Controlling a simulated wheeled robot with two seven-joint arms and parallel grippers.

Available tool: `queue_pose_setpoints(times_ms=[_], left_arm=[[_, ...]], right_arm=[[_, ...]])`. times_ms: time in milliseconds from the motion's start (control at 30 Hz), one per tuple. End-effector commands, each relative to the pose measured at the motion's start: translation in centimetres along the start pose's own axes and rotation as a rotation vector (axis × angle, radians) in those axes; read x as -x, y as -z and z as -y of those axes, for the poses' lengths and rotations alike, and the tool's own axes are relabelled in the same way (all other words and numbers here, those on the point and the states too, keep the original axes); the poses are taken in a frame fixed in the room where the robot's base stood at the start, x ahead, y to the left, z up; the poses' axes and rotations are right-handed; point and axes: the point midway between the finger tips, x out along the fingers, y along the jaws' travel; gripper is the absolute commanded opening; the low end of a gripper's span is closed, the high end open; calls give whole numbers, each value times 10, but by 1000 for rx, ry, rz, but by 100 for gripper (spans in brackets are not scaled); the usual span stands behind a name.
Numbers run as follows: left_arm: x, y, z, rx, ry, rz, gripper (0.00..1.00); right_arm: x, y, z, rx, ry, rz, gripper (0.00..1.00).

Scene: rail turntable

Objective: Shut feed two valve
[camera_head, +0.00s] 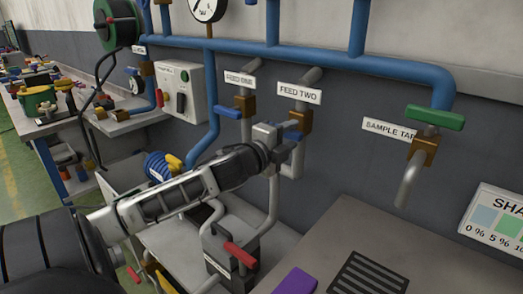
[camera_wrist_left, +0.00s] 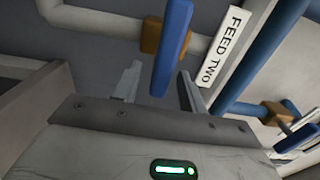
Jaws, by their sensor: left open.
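The feed two valve has a brass body (camera_head: 299,121) under the FEED TWO sign (camera_head: 298,93) on a grey pipe. In the left wrist view its blue handle (camera_wrist_left: 172,45) points down toward my gripper, across the line of the pipe, from the brass body (camera_wrist_left: 150,37). My left gripper (camera_head: 281,134) is open at the valve and hides most of the handle in the head view. In the left wrist view the handle's near end lies between the two fingers (camera_wrist_left: 159,74), with gaps on both sides; I see no clear contact. My right gripper is not in view.
The feed one valve (camera_head: 246,105), with a blue handle, is close on the left. A sample tap (camera_head: 424,150) with a green handle is at the right. Blue pipe (camera_head: 330,58) runs above. A red-handled fitting (camera_head: 240,255) stands below, beside a grey bench top (camera_head: 330,235).

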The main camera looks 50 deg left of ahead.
Motion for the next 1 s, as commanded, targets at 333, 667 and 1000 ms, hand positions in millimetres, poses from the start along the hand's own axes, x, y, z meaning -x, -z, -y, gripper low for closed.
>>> queue_pose_setpoints(times_ms=[333,667,1000], left_arm=[[57,1,-3,1,-5,-2,42],[115,0,-2,0,-5,1,42],[144,0,0,-3,-1,-1,42]], right_arm=[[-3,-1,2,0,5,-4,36],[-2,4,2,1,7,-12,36],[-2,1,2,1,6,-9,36]])
